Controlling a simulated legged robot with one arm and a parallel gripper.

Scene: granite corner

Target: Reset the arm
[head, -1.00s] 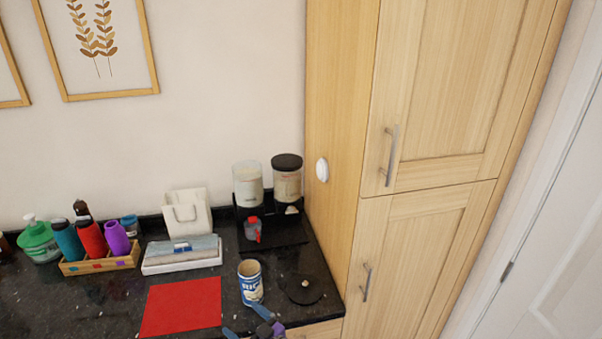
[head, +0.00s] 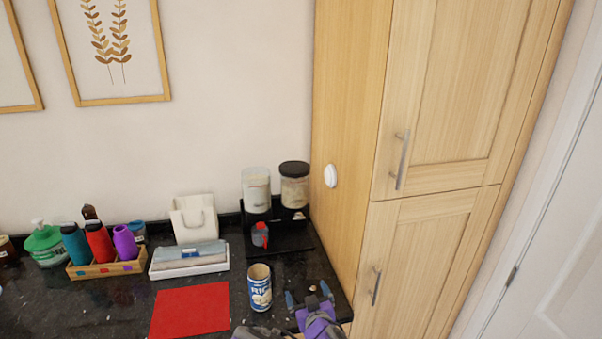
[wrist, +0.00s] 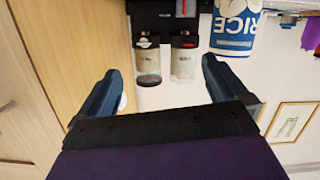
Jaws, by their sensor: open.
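My gripper (head: 308,296) is at the bottom of the head view, over the front right of the counter, just right of the open rice can (head: 260,288). Its blue fingers are apart, with nothing held between them. In the wrist view, which is upside down, the open gripper (wrist: 162,68) also shows empty. The rice can (wrist: 235,30) is at the top right there, apart from the fingers. The dark round lid on the counter is mostly hidden by my gripper.
A red mat (head: 190,311) lies left of the can. Two canisters on a black stand (head: 285,240) are behind, with a red-and-grey cup (head: 260,235) in front. A bottle rack (head: 105,268) and white tray (head: 188,271) are left. A tall wooden cabinet (head: 345,150) bounds the right.

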